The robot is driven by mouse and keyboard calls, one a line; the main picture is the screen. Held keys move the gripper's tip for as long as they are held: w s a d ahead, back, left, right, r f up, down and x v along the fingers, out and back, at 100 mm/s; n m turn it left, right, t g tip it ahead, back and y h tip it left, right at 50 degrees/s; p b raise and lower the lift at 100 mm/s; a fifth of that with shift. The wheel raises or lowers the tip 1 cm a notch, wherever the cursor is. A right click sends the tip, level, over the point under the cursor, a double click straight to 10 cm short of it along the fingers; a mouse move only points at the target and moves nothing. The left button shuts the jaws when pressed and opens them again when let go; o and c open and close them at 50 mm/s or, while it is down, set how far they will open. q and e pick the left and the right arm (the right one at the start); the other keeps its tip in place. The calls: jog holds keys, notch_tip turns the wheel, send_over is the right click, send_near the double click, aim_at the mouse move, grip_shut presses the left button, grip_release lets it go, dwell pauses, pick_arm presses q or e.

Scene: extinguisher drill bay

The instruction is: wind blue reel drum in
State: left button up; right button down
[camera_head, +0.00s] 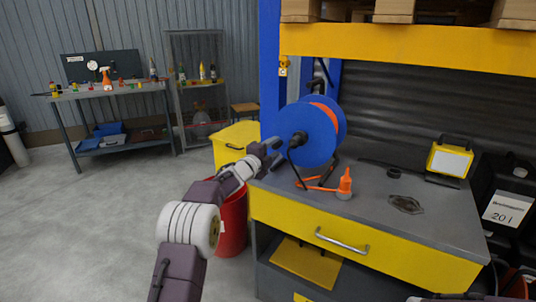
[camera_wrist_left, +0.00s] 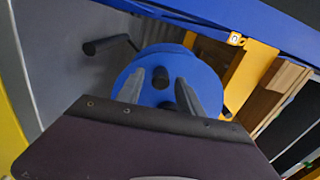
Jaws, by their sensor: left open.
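The blue reel drum (camera_head: 318,140) stands upright on the grey worktop, with orange cable wound behind its blue face. A black knob (camera_head: 299,138) sticks out from that face toward the left. My left gripper (camera_head: 275,148) is just left of the drum face, level with the knob. In the left wrist view the open gripper (camera_wrist_left: 160,90) points at the blue drum (camera_wrist_left: 150,62). A dark round knob (camera_wrist_left: 161,78) shows between its fingers; I cannot tell whether they touch it.
The worktop (camera_head: 390,212) holds an orange-tipped nozzle (camera_head: 345,184), a dark ring, a flat dark piece and a yellow lamp (camera_head: 449,160). A yellow drawer (camera_head: 370,245) is below. A red bin (camera_head: 232,222) and yellow bin (camera_head: 234,142) stand left of the bench.

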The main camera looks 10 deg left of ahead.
pick_arm(q)
jog(key=v, duration=0.7)
jog(key=shift+s, duration=0.35)
jog(key=shift+a, duration=0.1)
